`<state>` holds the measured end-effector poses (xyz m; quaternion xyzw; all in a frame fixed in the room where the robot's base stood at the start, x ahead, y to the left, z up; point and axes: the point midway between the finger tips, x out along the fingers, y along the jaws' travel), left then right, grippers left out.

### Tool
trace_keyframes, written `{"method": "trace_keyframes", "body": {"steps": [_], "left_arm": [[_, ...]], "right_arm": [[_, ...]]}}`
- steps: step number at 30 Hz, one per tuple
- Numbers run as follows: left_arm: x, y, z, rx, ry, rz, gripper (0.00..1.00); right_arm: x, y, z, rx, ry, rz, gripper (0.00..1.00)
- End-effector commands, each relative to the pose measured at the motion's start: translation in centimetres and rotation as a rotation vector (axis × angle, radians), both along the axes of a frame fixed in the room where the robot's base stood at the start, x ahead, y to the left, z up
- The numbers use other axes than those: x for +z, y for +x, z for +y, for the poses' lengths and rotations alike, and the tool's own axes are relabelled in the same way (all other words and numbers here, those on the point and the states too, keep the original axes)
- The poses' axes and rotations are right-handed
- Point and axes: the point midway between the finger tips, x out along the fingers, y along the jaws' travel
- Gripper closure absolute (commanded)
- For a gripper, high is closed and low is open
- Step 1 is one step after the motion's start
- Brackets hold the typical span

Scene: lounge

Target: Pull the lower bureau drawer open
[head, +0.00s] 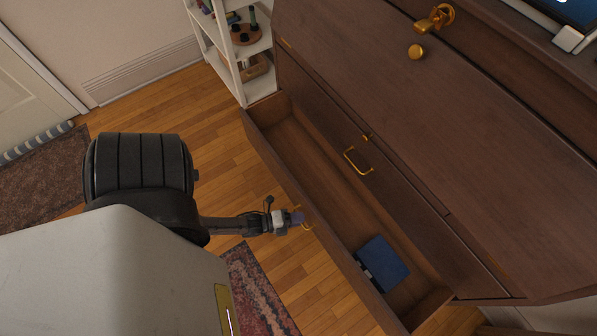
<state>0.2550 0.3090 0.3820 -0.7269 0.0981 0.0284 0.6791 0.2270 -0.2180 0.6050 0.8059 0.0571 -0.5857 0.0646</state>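The lower bureau drawer (297,188) is pulled well out from the brown wooden bureau (440,120), and its inside shows from above. My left gripper (300,218) is at the outer face of the drawer front, at its gold handle (308,226). The fingertips overlap the handle in this view. They are small and seen from above, so I cannot tell whether they are closed on it. My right gripper is not in view.
A dark blue book-like object (383,263) lies in the drawer. A closed drawer above has a gold handle (357,160). A white shelf (240,62) stands beyond the bureau. A patterned rug (258,292) lies on the wooden floor (228,160), which is clear around the gripper.

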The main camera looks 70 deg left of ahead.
Motion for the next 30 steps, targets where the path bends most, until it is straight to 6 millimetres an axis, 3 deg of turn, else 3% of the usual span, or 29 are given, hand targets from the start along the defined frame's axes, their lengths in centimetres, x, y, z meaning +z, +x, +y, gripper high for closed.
{"method": "trace_keyframes", "body": {"steps": [11, 30], "left_arm": [[0.1, -0.8, 0.1, 0.002, 0.001, 0.006, 0.81], [2.1, -11.8, 1.2, 0.002, 0.0, 0.006, 0.81]], "right_arm": [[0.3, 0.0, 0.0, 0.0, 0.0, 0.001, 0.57], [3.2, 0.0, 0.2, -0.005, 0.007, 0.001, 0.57]]}}
